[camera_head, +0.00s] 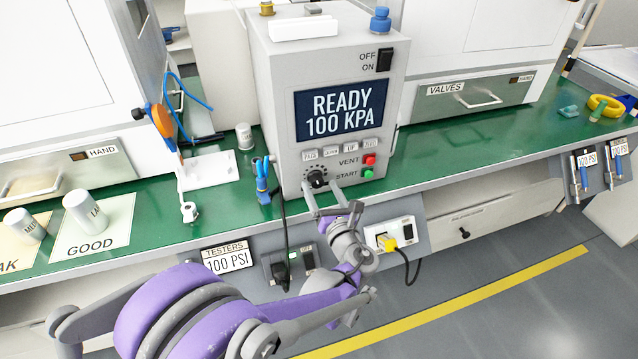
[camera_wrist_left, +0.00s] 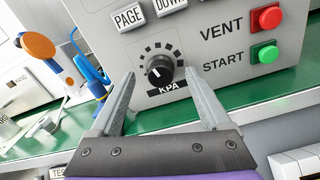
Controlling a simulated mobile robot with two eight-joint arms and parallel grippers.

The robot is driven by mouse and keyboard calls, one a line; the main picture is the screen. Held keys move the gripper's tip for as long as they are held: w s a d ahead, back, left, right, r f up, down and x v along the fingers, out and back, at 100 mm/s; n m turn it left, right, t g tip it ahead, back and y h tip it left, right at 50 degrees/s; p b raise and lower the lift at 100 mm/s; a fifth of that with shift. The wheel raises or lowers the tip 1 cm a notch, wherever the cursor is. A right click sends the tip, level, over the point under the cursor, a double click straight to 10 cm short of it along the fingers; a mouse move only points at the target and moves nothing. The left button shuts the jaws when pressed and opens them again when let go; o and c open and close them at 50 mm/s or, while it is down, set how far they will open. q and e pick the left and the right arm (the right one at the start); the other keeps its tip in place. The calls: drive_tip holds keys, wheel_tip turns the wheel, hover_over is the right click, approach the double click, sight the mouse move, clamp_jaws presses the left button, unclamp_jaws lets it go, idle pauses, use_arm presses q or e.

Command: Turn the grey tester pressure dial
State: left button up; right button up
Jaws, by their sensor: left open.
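The grey tester (camera_head: 285,105) stands on the green bench, its screen reading READY 100 KPA. Its black pressure dial (camera_head: 317,178) is low on the front face. My left gripper (camera_head: 332,194) is open and empty just in front of the dial. In the left wrist view its fingers (camera_wrist_left: 163,92) are spread to the left and right of the dial, slightly below it. Contact with the dial does not show. My right gripper is not in view.
The red VENT button (camera_wrist_left: 266,18) and green START button (camera_wrist_left: 264,53) sit right of the dial. A blue tool (camera_head: 262,180) stands left of the tester. A black cable (camera_head: 283,225) hangs below. White cylinders (camera_head: 85,212) stand at left.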

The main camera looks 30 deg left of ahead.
sight(319, 183)
use_arm(q)
drive_tip(key=shift+x, duration=1.5)
drive_tip(key=shift+c, duration=0.3)
clamp_jaws()
